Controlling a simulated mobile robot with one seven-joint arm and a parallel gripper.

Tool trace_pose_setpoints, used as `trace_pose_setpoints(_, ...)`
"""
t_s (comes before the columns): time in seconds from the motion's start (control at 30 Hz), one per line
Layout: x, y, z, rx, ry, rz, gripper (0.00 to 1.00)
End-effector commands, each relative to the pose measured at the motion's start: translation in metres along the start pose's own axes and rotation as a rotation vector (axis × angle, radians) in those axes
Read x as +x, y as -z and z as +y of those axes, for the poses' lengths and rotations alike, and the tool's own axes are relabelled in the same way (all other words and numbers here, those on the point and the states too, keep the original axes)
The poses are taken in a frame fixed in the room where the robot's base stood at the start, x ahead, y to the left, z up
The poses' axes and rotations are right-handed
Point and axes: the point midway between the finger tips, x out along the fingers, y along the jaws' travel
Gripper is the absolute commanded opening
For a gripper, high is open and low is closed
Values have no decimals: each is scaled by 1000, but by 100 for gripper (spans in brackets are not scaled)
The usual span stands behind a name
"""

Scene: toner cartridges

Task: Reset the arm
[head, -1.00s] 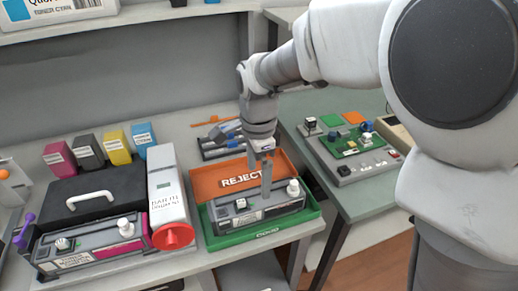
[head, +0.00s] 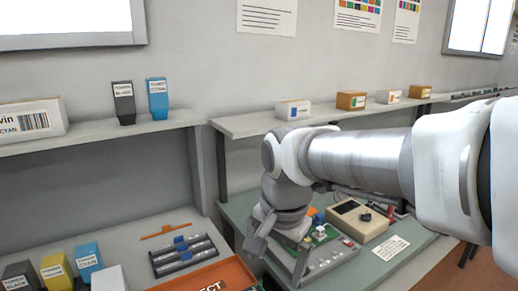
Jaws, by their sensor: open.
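My arm reaches in from the right in the head view and bends down at the wrist. My gripper (head: 276,250) hangs low at the middle, open, with nothing visible between its fingers. It is in front of the green table's left part, just right of the orange reject tray (head: 222,276). Only the upper part of that tray shows at the bottom edge. The cartridge and the green tray are out of view.
A grey rack (head: 184,256) lies left of my gripper. Yellow (head: 56,272) and cyan (head: 88,259) toner boxes stand at lower left. A device panel (head: 322,255) and a beige meter (head: 358,220) lie close on the right. Wall shelves (head: 240,124) run behind.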

Motion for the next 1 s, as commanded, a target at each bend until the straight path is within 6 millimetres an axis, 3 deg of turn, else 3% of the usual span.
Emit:
trace_pose_setpoints(0.03,-12,3,17,-46,21,27,100)
trace_pose_setpoints(0.2,-34,4,68,-241,58,117,100)
trace_pose_setpoints(0.5,-47,-9,133,-536,46,273,100)
trace_pose_setpoints(0.7,-47,-13,147,-614,29,311,100)
trace_pose_setpoints(1.0,-47,-13,147,-615,29,311,100)
